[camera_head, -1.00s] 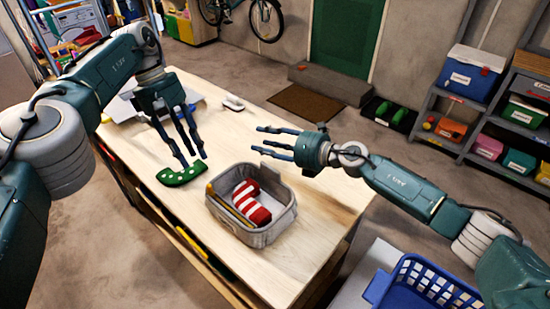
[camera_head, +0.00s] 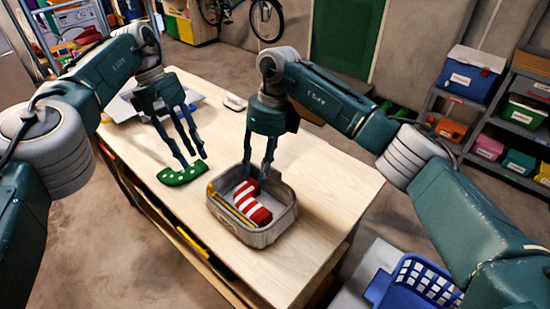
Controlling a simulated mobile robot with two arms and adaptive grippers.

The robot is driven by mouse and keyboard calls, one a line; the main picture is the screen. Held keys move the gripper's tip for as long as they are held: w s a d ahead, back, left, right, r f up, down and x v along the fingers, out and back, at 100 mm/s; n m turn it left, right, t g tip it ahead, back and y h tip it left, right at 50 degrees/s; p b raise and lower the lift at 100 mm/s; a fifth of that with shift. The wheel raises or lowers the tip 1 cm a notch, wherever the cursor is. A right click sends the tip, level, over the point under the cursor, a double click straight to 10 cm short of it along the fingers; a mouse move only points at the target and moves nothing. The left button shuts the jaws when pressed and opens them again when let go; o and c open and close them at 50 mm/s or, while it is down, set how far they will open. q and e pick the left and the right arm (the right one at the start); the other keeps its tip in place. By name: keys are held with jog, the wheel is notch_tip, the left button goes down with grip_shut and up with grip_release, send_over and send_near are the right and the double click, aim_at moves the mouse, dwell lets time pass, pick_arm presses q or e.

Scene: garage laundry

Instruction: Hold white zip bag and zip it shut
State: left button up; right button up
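A pale grey, open-topped, bag-like container (camera_head: 268,237) sits on the wooden table; it may be the white zip bag. A red-and-white striped item, like a sock (camera_head: 252,203), lies inside, and a yellow strip (camera_head: 226,205) runs along its left inner side. My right gripper (camera_head: 256,175) points down at the container's far side, fingers apart, tips near the rim and striped item; contact cannot be told. My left gripper (camera_head: 193,163) points down, fingers apart and empty, just beside a green white-dotted item (camera_head: 183,175) on the table. No zip is clearly visible.
The wooden table (camera_head: 330,200) is clear right of the container. A small white object (camera_head: 234,102) and a grey flat thing (camera_head: 125,108) lie toward the back. A blue basket (camera_head: 415,285) stands at the front right. Shelves with bins (camera_head: 487,147) are beyond.

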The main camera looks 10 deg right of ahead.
aim_at(275, 180)
jog(key=d, duration=0.1)
jog(key=w+d+h, duration=0.1)
jog(key=d, duration=0.1)
jog(key=d+t+h, duration=0.1)
jog(key=shift+w+d, duration=0.3)
jog(key=shift+w, duration=0.1)
notch_tip(275, 180, down, 11)
jog(key=shift+r, duration=0.2)
grip_shut()
